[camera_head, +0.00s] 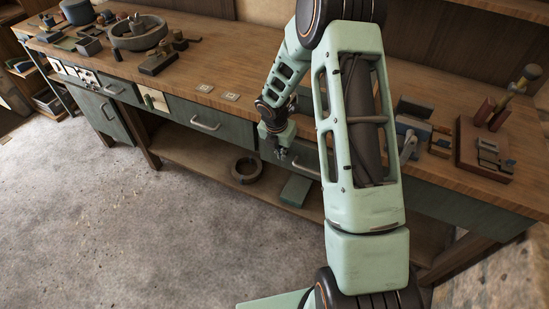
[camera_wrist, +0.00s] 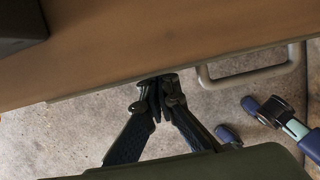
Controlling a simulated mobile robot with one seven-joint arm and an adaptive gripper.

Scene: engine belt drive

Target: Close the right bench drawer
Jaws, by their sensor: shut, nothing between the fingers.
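The wooden workbench (camera_head: 225,85) runs across the head view, with grey-green drawer fronts under its top. The right drawer's handle (camera_head: 306,169) shows just right of my gripper (camera_head: 281,153); my arm hides most of that drawer's front. In the wrist view, the grey bar handle (camera_wrist: 250,76) sticks out from a thin front edge beside the brown wooden top. My gripper (camera_wrist: 160,84) is shut and empty, its fingertips at this edge, left of the handle. I cannot tell whether they touch it, or how far the drawer stands out.
Another drawer handle (camera_head: 205,125) is further left. A lower shelf holds a dark ring (camera_head: 246,170) and a green box (camera_head: 296,190). A round grey tray (camera_head: 138,33) and tools stand on the left bench top; a brown block (camera_head: 483,150) stands right.

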